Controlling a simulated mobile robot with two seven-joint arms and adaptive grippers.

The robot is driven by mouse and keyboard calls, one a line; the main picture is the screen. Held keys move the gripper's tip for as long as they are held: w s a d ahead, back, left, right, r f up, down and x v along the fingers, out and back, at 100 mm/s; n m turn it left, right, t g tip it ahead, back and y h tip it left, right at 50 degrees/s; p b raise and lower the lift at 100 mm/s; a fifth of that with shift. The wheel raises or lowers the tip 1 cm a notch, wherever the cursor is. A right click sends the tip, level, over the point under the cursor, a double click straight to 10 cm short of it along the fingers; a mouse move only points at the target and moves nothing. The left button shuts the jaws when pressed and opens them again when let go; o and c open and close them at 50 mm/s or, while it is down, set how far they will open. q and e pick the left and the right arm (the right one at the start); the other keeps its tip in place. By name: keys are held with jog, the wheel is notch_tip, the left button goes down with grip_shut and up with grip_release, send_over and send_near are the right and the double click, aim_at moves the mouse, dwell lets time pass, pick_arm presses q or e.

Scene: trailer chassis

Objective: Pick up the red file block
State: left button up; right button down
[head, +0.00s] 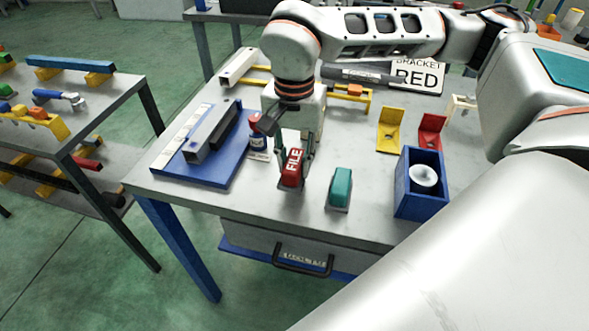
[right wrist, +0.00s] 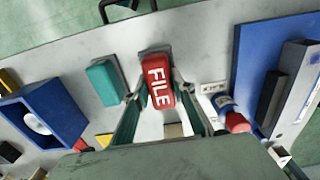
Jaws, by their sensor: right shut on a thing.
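The red file block (head: 291,168) has white FILE lettering on its face. It is near the front middle of the grey workbench (head: 270,207). My right gripper (head: 296,160) reaches down over it from above, with a finger on each side, and is shut on it. In the right wrist view the red file block (right wrist: 157,82) sits between the two fingertips (right wrist: 157,100). I cannot tell whether its underside touches the bench. My left gripper is not in either view.
A teal block (head: 340,187) stands just right of the file block. A blue box (head: 421,184) with a white round part is further right. A small blue-and-red bottle (head: 257,133) and a blue tray (head: 215,168) are to the left. Yellow and red brackets (head: 391,130) stand behind.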

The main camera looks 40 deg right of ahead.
aim_at(294, 160)
notch_tip(294, 160, up, 17)
jog(key=p, duration=0.1)
jog(key=shift+p, duration=0.4)
jog(key=shift+f, duration=0.15)
jog(key=c, duration=2.4)
grip_release()
jog(key=shift+c, duration=1.4)
